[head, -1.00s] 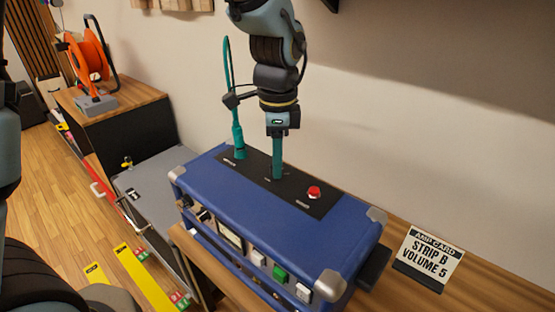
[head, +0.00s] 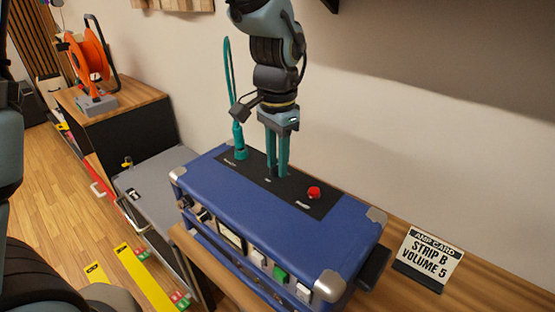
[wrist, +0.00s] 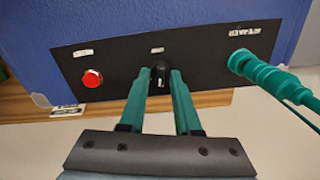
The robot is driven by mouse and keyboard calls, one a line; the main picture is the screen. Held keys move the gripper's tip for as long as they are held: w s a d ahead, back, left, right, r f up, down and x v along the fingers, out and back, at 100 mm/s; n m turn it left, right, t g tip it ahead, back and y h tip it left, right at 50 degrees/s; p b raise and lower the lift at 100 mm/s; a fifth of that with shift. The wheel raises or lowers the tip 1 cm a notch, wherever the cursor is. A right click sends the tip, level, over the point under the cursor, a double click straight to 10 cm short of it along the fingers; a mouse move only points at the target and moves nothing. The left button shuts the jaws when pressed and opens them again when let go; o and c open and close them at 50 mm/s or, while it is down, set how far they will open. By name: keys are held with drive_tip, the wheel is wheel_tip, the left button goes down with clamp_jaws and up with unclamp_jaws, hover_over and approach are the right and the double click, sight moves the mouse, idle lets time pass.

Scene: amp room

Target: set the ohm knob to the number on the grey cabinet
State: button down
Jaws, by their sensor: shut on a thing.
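My gripper (head: 277,172) points straight down at the black panel on top of the blue amp (head: 300,232). In the wrist view its teal fingers (wrist: 160,76) are closed on either side of a small black knob (wrist: 160,74) with a pale mark. The knob's label is too small to read, so I cannot tell whether it is the ohm knob, nor its setting. In the head view the fingers hide it. A grey-topped cabinet (head: 165,186) stands left of the amp. A small black-and-white tag (head: 133,194) is on it, but no number is readable.
A teal plug with its cable (head: 239,140) stands in the panel close left of my gripper. A red button (head: 314,193) is on the right. A card (head: 430,262) reading "AMP CARD STRIP B VOLUME 5" stands on the wooden bench. An orange reel (head: 88,62) is far left.

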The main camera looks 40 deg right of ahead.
drive_tip(key=n, duration=0.6)
drive_tip(key=shift+w+n, duration=0.1)
drive_tip(key=shift+n, duration=0.2)
drive_tip(key=n+p, duration=0.1)
drive_tip(key=n, duration=0.5)
drive_tip(key=shift+a, duration=0.1)
drive_tip(key=shift+w, duration=0.1)
drive_tip(key=c, duration=0.6)
unclamp_jaws()
drive_tip(key=shift+c, duration=0.2)
drive_tip(key=shift+r, duration=0.15)
wheel_tip(320, 180, up, 10)
drive_tip(key=b, duration=0.2)
drive_tip(key=shift+r, duration=0.25)
